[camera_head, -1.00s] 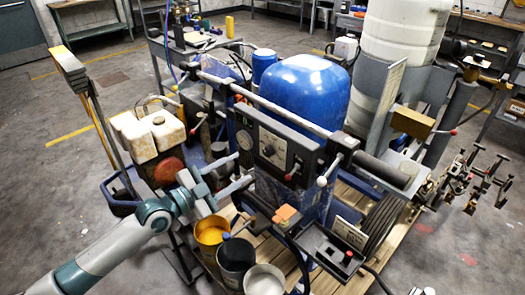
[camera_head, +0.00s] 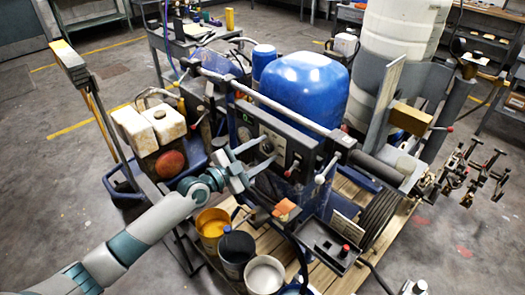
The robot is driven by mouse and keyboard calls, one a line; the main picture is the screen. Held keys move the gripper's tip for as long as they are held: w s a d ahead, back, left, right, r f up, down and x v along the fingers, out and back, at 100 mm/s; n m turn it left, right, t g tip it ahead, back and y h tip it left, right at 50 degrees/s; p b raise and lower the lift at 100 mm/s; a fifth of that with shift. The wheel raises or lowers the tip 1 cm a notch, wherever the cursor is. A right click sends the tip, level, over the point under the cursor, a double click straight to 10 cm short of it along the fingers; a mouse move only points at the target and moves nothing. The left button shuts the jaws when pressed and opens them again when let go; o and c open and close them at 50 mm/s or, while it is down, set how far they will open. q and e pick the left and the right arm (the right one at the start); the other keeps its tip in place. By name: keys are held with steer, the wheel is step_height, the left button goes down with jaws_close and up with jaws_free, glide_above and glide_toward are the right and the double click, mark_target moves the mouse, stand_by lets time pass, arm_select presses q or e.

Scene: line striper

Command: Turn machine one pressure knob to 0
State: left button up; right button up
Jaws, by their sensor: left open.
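The line striper has a dark control panel (camera_head: 292,154) on its front face, below a long grey bar. A dark round knob (camera_head: 267,147) sits on the panel, partly hidden by my gripper. Its pointer and scale marks are too small to read. My left gripper (camera_head: 268,149) comes in from the left and is open. Its two grey fingers reach the panel, one above and one below the knob in the picture. I cannot tell whether they touch it. My right gripper is not in view.
A blue rounded tank (camera_head: 305,88) stands behind the panel. White canisters (camera_head: 150,126) are at the left. The floor at far left is clear.

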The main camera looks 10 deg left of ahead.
arm_select(q)
steer(key=c, duration=1.1)
steer(key=shift+o, duration=0.2)
steer(key=shift+n, duration=0.3)
steer(key=n+b, duration=0.1)
steer(key=n, duration=0.2)
steer(key=shift+f+b, duration=0.15)
steer(key=shift+b, duration=0.2)
steer(key=n, duration=0.4)
steer(key=shift+n+b, duration=0.3)
steer(key=shift+b, duration=0.1)
steer(key=n, duration=0.5)
steer(key=shift+n, duration=0.4)
steer(key=n, duration=0.3)
steer(key=n+p, duration=0.1)
steer(key=n, duration=0.2)
steer(key=shift+t+y, duration=0.3)
steer(key=shift+t, duration=0.1)
